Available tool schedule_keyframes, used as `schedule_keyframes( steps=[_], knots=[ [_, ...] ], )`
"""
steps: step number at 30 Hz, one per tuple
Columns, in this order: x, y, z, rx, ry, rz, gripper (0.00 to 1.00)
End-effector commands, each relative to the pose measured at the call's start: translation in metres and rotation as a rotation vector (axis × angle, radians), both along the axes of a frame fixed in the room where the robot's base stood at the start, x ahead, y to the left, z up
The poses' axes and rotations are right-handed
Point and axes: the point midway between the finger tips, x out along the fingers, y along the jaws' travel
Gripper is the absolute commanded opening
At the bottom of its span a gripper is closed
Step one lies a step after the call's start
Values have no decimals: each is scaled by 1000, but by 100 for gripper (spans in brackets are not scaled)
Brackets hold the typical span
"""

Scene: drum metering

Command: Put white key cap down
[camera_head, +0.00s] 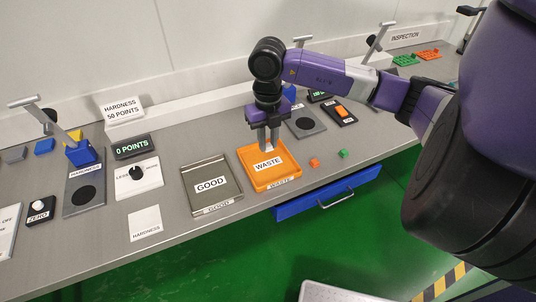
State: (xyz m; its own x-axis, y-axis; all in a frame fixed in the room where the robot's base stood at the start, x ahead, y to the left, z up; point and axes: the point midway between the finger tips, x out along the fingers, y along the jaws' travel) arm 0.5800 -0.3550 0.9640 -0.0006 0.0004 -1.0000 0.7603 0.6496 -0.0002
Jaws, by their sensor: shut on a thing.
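My gripper (268,145) points straight down over the orange tray (292,172) labelled WASTE. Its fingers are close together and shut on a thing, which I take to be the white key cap. The key cap is too small and too hidden by the fingers to make out clearly. The fingertips appear above the back part of the tray, near its WASTE label. I cannot tell their exact height above the tray floor.
A grey tray (197,169) labelled GOOD stands left of the orange tray. A small orange block (314,162) and a green block (343,153) lie to its right. A dial box (150,174) and hardness tester (74,195) stand further left.

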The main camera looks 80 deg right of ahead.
Motion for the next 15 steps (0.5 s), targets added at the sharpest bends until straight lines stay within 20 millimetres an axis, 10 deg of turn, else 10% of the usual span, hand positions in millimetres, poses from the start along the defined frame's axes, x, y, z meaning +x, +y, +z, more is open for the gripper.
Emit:
schedule_keyframes(
  steps=[15],
  knots=[
    [0, 1, -54, 3, 0, -3, 0]
  ],
)
